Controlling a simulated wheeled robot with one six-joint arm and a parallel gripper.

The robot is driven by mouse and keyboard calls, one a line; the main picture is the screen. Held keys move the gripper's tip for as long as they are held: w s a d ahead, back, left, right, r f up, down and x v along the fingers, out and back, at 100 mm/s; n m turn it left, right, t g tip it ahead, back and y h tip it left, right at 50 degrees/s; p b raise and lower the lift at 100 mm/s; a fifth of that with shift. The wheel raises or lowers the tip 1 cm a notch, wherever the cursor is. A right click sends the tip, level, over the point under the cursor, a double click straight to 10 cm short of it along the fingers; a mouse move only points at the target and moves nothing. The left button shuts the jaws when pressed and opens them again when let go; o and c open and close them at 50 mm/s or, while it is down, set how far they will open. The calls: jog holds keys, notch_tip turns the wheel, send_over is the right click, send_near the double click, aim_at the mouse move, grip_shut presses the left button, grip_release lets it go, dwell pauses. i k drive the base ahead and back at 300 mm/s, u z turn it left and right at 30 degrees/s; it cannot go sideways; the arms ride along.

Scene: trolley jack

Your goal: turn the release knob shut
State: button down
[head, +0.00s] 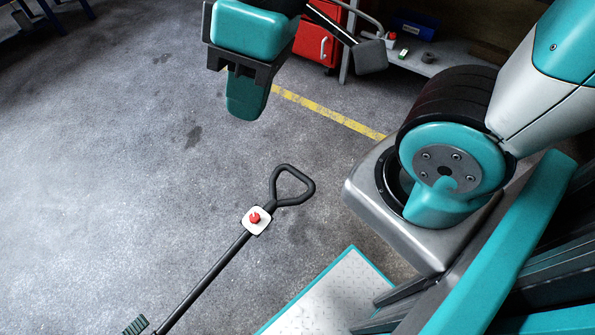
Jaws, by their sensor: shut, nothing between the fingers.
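The trolley jack's long black handle (205,280) runs up from the bottom left and ends in a black loop grip (312,190). A small red release knob (254,217) sits on a white plate (264,213) just below the grip. My gripper (246,108) hangs at the top of the view, above the knob in the picture and clear of it. Its teal fingers are together and hold nothing. The knob's exact turn position is too small to tell. The jack's body lies outside the view, apart from a ribbed green part (137,325) at the bottom edge.
A red cabinet (318,40) and a grey shelf (440,60) with a blue bin (417,25) stand at the back. A yellow line (330,112) crosses the grey floor. The floor left of the handle is open. My own base fills the lower right.

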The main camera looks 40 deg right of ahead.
aim_at(255, 218)
jog(key=k, duration=0.5)
jog(key=z, duration=1.2)
jog(key=i, duration=0.85)
jog(key=u, duration=2.25)
